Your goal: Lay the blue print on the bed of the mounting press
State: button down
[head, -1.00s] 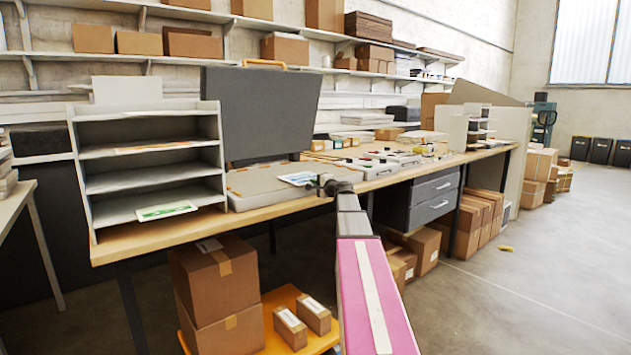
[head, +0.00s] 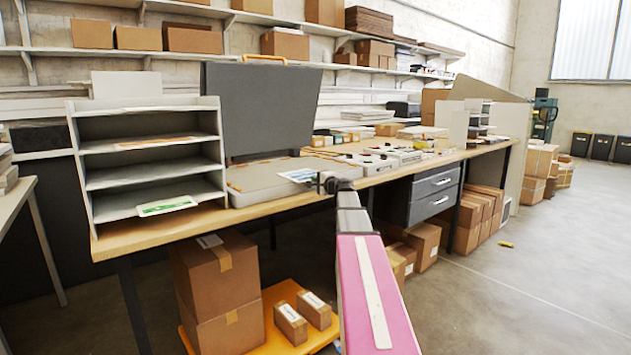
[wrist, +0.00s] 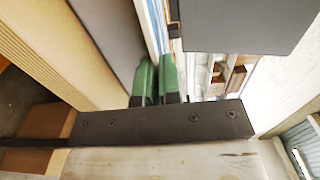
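The blue print (head: 299,175) is a thin pale sheet with blue on it, over the front right part of the grey press bed (head: 255,182) in the head view. My gripper (head: 322,183) is at its right edge. In the wrist view the green fingertips (wrist: 160,85) are close together on the print (wrist: 153,28), which is seen nearly edge-on. I cannot tell whether the print touches the bed. The press lid (head: 262,105), dark grey with an orange handle, stands open behind the bed.
A grey rack (head: 150,160) on the bench stands left of the press, with a green print (head: 166,206) on its lowest shelf and an orange one higher up. Several small items crowd the bench right of the bed. Cartons (head: 215,290) stand below.

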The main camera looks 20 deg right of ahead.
jog(key=c, duration=1.2)
grip_release()
jog(key=shift+s, duration=0.15)
jog(key=v, duration=1)
jog(key=shift+s+d, duration=0.15)
jog(key=shift+s, duration=0.1)
